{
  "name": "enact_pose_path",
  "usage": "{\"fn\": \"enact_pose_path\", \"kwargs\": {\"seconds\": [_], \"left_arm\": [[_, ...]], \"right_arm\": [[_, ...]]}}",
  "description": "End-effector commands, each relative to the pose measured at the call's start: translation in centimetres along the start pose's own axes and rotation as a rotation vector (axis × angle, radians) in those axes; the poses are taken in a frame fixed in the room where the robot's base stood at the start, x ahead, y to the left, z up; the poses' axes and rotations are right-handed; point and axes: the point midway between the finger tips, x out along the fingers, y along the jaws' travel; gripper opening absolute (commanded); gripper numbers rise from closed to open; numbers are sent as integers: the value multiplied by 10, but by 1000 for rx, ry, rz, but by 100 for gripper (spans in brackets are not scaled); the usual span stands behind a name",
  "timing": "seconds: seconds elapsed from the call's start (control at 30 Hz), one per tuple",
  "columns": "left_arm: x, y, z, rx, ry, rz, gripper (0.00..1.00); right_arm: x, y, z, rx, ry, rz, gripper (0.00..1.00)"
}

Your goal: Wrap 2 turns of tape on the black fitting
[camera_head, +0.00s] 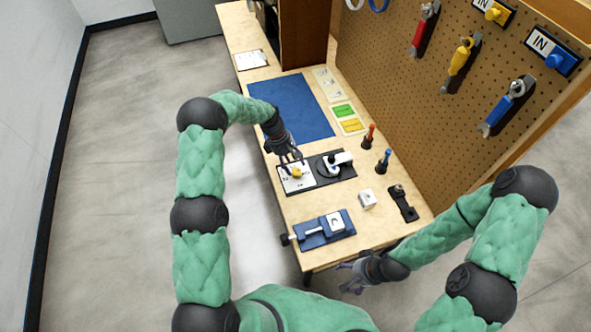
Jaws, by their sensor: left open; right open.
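My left gripper (289,158) is open, just above a white plate (291,183) that carries a small yellow part (297,173). I cannot tell whether its fingers touch the yellow part. I cannot tell which item is the tape. A black part (403,203) lies near the right edge of the table; whether it is the black fitting is unclear. My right gripper (352,277) is open and empty, off the table's near edge.
A blue vise (318,238) with a pale block in it sits at the table's near end. A blue mat (295,108) lies clear. A pegboard (430,110) with tools borders the right side.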

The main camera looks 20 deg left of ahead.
Motion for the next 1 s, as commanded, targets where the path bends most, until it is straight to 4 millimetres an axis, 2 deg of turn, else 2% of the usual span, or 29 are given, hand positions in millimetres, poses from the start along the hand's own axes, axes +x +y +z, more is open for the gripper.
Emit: {"fn": "enact_pose_path", "kwargs": {"seconds": [0.1, 0.23, 0.63, 0.67, 0.83, 1.0], "left_arm": [[18, 0, 0, 0, -1, -2, 60], [30, 0, 0, 0, 0, -1, 60], [36, 0, 0, 0, 0, 1, 60], [36, 0, 0, 0, 0, 1, 54], [36, 0, 1, 0, -1, 0, 7], [37, -1, 1, 1, -2, -3, 7]], "right_arm": [[3, 1, 0, 0, 0, 0, 82], [4, 1, 0, 0, 0, 0, 82], [4, 2, 0, 0, 0, 0, 82], [4, 2, 0, 0, 0, 0, 82], [4, 1, 0, 0, 0, 0, 82], [4, 2, 0, 0, 0, 0, 82]]}}
